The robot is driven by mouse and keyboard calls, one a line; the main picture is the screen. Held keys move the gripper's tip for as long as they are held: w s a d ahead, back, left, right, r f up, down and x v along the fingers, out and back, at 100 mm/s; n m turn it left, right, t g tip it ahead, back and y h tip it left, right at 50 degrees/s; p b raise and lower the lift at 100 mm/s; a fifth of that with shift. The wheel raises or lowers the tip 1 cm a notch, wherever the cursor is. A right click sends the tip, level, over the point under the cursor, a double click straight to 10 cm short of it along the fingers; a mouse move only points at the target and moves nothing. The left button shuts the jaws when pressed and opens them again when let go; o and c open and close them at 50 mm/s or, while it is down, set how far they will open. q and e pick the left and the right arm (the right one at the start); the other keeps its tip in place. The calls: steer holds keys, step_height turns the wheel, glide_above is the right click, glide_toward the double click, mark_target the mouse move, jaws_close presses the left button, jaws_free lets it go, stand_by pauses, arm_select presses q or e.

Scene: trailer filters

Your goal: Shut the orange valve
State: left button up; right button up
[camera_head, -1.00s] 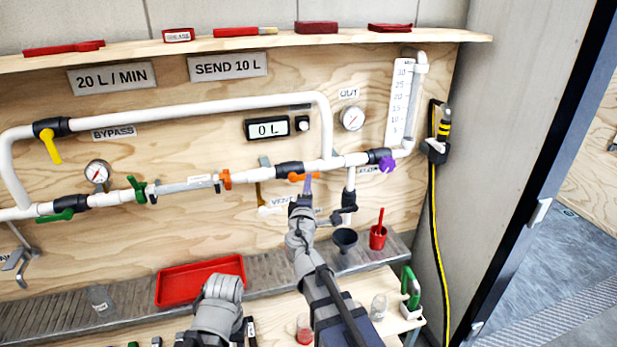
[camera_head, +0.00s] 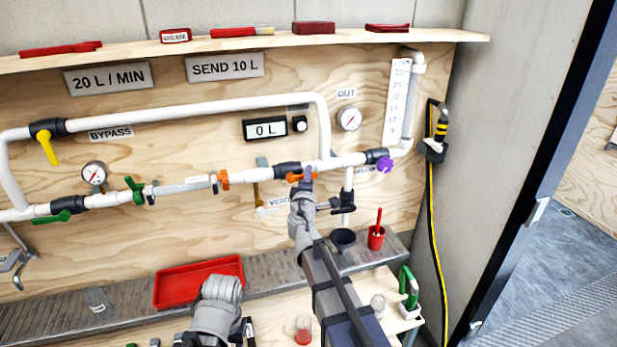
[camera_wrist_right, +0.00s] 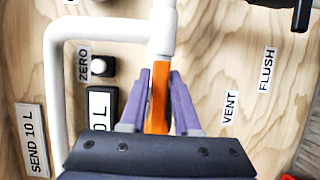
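The orange valve has a black body (camera_head: 288,169) on the white pipe in the head view. Its orange handle (camera_head: 292,179) lies along the pipe, partly hidden by my right gripper (camera_head: 307,177). In the right wrist view the orange handle (camera_wrist_right: 158,105) stands between the two purple fingers of my right gripper (camera_wrist_right: 160,76). The fingers are apart, one on each side of the handle, with narrow gaps showing. My left arm shows at the bottom of the head view, but its fingers are not visible.
A purple valve handle (camera_head: 385,164) is just right on the same pipe. An orange fitting (camera_head: 223,180) and a green handle (camera_head: 135,191) are to the left.

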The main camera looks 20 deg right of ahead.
jaws_close()
stand_by(1.0)
